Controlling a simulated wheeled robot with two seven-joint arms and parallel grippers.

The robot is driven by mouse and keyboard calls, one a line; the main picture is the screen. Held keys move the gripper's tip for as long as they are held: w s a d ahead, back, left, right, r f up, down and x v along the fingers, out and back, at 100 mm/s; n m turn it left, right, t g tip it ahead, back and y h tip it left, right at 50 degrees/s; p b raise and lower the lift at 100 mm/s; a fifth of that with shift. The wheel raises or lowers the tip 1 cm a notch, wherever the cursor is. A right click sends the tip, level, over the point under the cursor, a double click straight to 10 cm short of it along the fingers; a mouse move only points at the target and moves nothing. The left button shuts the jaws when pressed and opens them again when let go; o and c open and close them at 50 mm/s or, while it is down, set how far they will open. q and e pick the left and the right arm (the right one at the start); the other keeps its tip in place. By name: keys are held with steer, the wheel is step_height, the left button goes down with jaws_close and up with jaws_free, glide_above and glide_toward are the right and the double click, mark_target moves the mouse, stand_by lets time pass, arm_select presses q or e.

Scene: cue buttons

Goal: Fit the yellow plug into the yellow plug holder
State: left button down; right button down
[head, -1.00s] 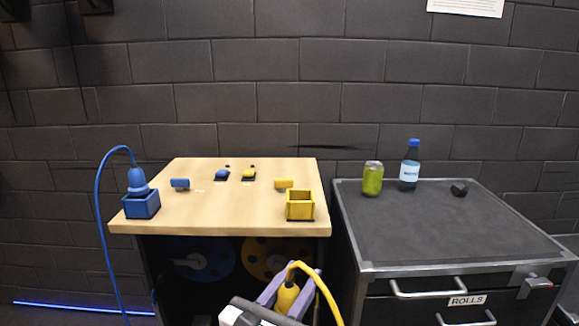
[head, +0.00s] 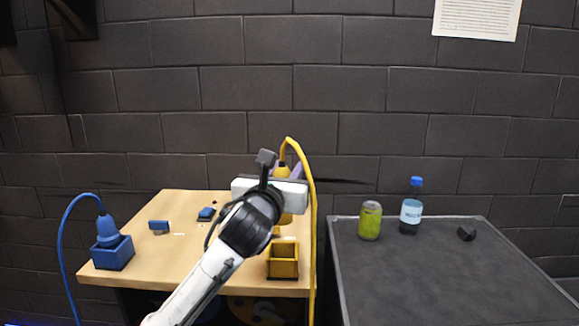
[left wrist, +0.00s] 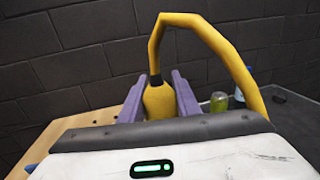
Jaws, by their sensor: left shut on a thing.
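The yellow plug (left wrist: 159,101) with its yellow cable is between the purple fingers of my left gripper (left wrist: 160,95), which is shut on it. In the head view my left gripper (head: 290,172) is raised above the right part of the wooden table, and its wrist hides most of the plug (head: 282,168). The yellow plug holder (head: 282,262), an open square box, stands at the table's front right corner, below the gripper and apart from the plug. My right gripper is not in view.
A blue plug (head: 107,231) sits in a blue holder (head: 112,254) at the table's left. A blue button (head: 206,214) lies farther back. The dark cabinet (head: 430,285) on the right bears a green can (head: 370,220), a bottle (head: 411,208) and a small black object (head: 466,233).

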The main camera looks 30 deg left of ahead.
arm_select(q)
steer(key=shift+f, duration=0.65)
step_height(320, 180, down, 10)
steer(key=b, duration=0.2)
stand_by(0.4)
steer(key=shift+f, duration=0.55)
stand_by(0.8)
steer(key=c, duration=1.3)
jaws_free()
steer(key=shift+o, duration=0.2)
steer(key=v, duration=1)
steer(key=shift+s+b, duration=0.15)
steer(key=shift+b, duration=0.3)
